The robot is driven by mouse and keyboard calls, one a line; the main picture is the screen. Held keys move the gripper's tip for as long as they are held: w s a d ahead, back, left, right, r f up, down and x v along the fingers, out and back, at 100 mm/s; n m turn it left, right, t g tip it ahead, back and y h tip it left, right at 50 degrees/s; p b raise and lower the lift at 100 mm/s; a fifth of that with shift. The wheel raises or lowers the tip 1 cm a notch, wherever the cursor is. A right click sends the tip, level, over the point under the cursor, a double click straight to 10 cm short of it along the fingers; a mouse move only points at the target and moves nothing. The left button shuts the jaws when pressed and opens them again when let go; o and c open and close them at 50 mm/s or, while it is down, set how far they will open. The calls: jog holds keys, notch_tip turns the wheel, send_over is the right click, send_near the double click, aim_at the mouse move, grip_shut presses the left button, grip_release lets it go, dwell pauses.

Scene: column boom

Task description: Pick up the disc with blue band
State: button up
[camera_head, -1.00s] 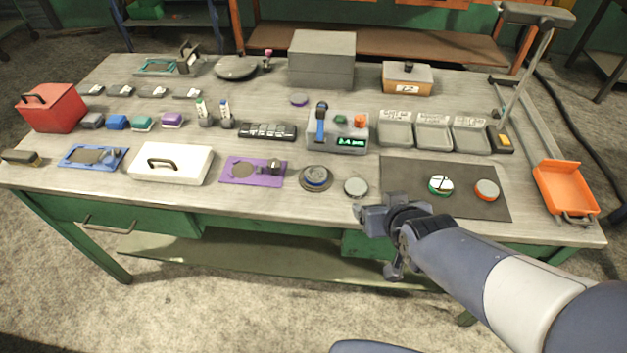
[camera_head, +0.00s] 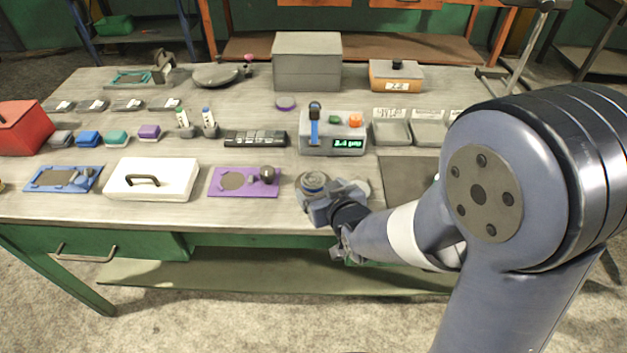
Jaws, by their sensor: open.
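The disc with blue band (camera_head: 313,180) sits on a dark round base near the front edge of the workbench, between the purple plate and the dark mat. My gripper (camera_head: 315,193) is open at the near side of this disc and overlaps its front part in the picture. I cannot tell whether the fingers touch it or are above it. The disc's near side is hidden by the gripper.
A pale disc (camera_head: 360,187) lies just right, partly behind my gripper. A purple plate (camera_head: 222,190) with a dark knob lies left.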

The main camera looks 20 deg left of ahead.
aim_at(314, 179)
jog(key=shift+d+p+x, duration=0.1)
jog(key=shift+p+x, duration=0.15)
jog(key=shift+x, duration=1.1)
jog(key=shift+d+p+x, duration=0.15)
jog(key=shift+p+x, duration=0.1)
jog(key=shift+x, duration=1.1)
jog(key=shift+w, duration=0.15)
jog(key=shift+c, duration=0.2)
jog(key=c, duration=1.4)
